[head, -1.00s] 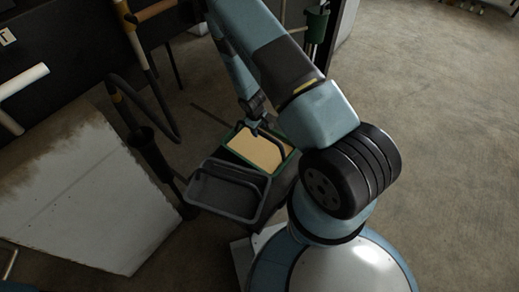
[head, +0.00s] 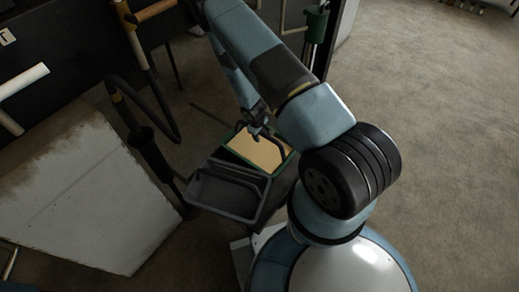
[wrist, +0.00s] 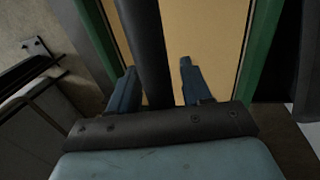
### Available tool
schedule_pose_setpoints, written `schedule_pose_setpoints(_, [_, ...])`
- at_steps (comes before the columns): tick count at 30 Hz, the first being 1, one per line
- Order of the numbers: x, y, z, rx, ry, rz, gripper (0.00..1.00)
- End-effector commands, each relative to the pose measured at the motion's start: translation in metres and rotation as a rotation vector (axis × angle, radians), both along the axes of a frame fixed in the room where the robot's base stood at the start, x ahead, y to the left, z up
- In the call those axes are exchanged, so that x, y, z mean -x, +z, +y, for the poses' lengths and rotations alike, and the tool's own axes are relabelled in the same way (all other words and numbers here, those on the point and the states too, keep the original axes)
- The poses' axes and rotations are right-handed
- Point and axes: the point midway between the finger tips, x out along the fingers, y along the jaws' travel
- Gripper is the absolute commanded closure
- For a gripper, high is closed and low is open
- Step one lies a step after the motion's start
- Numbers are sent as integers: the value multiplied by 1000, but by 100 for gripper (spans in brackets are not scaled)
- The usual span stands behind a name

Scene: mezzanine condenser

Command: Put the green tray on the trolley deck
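The green tray (head: 231,151) has a green rim, a flat tan inside and a dark arched handle. In the head view it lies low, just left of my base. My gripper (head: 262,134) is over it, near the handle. In the wrist view the gripper (wrist: 158,68) is open, with the dark handle bar (wrist: 147,40) running between its two fingers. The bar is nearer the left finger; I cannot tell whether they touch. The green rim (wrist: 262,45) shows at the right of the wrist view. I cannot clearly identify the trolley deck.
A dark grey tray (head: 228,207) with a raised rim lies right beside the green tray, on the near side. A large worn pale panel (head: 90,200) is at the left. A dark hose (head: 160,115) and a post stand near it. Open floor (head: 440,150) is at the right.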

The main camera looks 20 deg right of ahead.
Motion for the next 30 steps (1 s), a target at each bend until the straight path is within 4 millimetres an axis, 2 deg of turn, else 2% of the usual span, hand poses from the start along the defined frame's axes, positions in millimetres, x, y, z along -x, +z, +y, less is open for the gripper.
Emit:
schedule_pose_setpoints(2, [0, 0, 0, 0, 0, 0, 59])
schedule_pose_setpoints(15, [0, 0, 0, 0, 0, 0, 100])
schedule_pose_setpoints(30, [0, 1, -1, 1, -1, -1, 100])
